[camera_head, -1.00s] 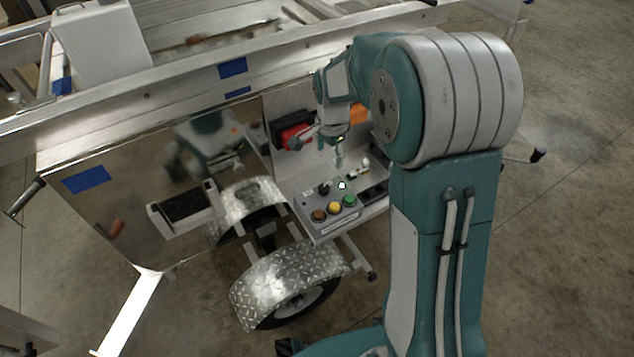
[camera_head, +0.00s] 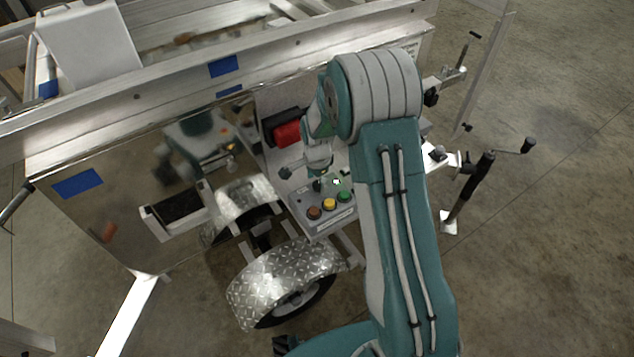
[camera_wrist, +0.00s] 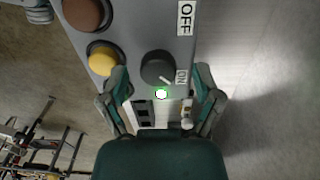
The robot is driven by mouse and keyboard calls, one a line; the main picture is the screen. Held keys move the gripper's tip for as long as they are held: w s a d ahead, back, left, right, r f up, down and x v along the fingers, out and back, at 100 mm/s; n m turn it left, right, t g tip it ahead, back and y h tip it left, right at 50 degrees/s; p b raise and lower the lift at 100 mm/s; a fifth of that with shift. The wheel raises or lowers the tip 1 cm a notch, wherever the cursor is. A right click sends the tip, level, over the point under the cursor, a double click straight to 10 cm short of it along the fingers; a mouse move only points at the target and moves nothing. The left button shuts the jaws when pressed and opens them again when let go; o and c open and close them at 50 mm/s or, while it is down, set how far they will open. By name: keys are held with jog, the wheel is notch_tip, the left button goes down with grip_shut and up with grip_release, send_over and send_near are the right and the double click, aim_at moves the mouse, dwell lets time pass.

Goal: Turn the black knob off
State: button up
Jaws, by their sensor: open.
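The black knob (camera_wrist: 157,68) is round, with a white pointer line directed toward the ON label (camera_wrist: 181,77). The OFF label (camera_wrist: 186,17) is farther up the same grey control box (camera_head: 321,223). In the wrist view my gripper (camera_wrist: 163,88) is open, with one finger on each side just below the knob, apart from it. In the head view my gripper (camera_head: 321,180) hangs over the box, and the knob is mostly hidden there.
Brown (camera_head: 314,213), yellow (camera_head: 329,204) and green (camera_head: 344,196) buttons line the box's front. A red object (camera_head: 287,133) stands behind on the shelf. A polished trailer panel (camera_head: 120,205) and a tread-plate fender (camera_head: 275,275) lie left and below.

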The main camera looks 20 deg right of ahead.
jog(key=shift+d+f, duration=0.2)
jog(key=shift+f, duration=0.1)
grip_shut()
